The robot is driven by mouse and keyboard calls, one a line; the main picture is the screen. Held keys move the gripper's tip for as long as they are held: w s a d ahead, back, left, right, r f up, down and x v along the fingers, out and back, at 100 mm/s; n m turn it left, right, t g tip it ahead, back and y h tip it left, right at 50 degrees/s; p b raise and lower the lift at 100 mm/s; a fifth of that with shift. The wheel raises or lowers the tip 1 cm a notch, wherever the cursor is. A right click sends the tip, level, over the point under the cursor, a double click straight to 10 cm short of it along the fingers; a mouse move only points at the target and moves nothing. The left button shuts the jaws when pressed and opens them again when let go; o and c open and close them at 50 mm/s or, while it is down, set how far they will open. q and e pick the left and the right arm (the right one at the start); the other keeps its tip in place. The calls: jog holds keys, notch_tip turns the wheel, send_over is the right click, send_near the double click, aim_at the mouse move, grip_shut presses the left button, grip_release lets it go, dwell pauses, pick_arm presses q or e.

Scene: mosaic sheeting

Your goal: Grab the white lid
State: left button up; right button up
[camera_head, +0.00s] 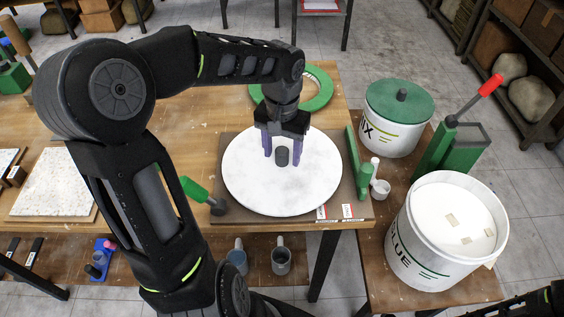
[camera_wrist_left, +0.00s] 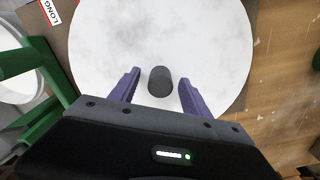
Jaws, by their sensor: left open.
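The white lid (camera_head: 250,188) is a large round disc with a short dark knob (camera_head: 282,157) at its middle. It lies flat on a dark board (camera_head: 228,150) on the wooden table. My left gripper (camera_head: 284,156) points down over the lid, its purple fingers apart on either side of the knob. In the left wrist view the lid (camera_wrist_left: 205,40) fills the upper middle, and the knob (camera_wrist_left: 160,80) stands between the open fingers of the left gripper (camera_wrist_left: 163,88). I cannot tell whether the fingertips touch the lid. My right gripper does not show.
Right of the lid stand a white GLUE bucket (camera_head: 425,240), open at the top, and a bucket with a green lid (camera_head: 400,102). Two mugs (camera_head: 281,257) sit below.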

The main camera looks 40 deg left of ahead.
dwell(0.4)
pick_arm(q)
grip_shut()
dwell(0.4)
dwell(0.4)
